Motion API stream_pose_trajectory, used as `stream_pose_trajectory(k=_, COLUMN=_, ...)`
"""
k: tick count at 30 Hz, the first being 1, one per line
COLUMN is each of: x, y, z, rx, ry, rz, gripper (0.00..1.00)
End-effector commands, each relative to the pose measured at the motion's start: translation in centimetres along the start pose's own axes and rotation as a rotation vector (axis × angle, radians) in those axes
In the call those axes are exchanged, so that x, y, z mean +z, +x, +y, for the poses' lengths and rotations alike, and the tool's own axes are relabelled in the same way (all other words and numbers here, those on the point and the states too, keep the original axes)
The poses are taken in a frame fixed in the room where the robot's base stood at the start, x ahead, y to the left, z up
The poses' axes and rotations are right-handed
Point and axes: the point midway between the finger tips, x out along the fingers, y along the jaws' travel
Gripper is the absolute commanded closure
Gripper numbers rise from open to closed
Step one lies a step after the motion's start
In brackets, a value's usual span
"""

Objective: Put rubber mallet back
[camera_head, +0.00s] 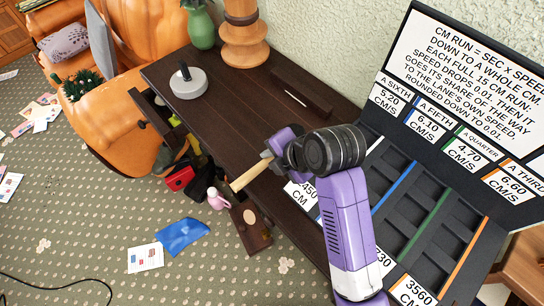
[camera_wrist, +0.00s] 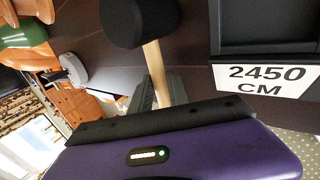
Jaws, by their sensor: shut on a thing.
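My gripper (camera_head: 270,155) is shut on the rubber mallet and holds it over the front edge of the dark wooden cabinet (camera_head: 225,105). In the head view the mallet's pale wooden handle (camera_head: 252,175) sticks out down and left from the jaws. In the wrist view the black mallet head (camera_wrist: 138,20) is at the top, with the handle (camera_wrist: 154,70) running down between my fingers (camera_wrist: 158,92). An open drawer (camera_head: 152,122) juts from the cabinet's left front, with things in and below it.
A grey round object (camera_head: 188,83) and a thin stick (camera_head: 296,98) lie on the cabinet top. A black lane board (camera_head: 425,205) with number cards fills the right. A red item (camera_head: 180,178), a pink item (camera_head: 217,199) and a blue sheet (camera_head: 182,236) lie near the cabinet's front. An orange armchair (camera_head: 115,115) stands left.

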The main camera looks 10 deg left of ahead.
Motion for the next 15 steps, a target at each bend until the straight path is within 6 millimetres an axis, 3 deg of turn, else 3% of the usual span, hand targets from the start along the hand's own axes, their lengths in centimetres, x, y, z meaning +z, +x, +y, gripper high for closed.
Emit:
stream_pose_trajectory(k=10, x=0.07, y=0.15, z=-0.01, rx=0.004, ry=-0.001, rz=-0.002, gripper=1.0)
stream_pose_trajectory(k=11, x=0.04, y=0.15, z=-0.05, rx=0.002, ry=-0.001, rz=-0.001, gripper=0.73)
stream_pose_trajectory(k=13, x=0.04, y=0.13, z=-0.04, rx=0.002, ry=-0.001, rz=-0.001, gripper=0.59)
stream_pose_trajectory(k=15, x=0.04, y=0.13, z=-0.04, rx=0.002, ry=-0.001, rz=-0.001, gripper=0.57)
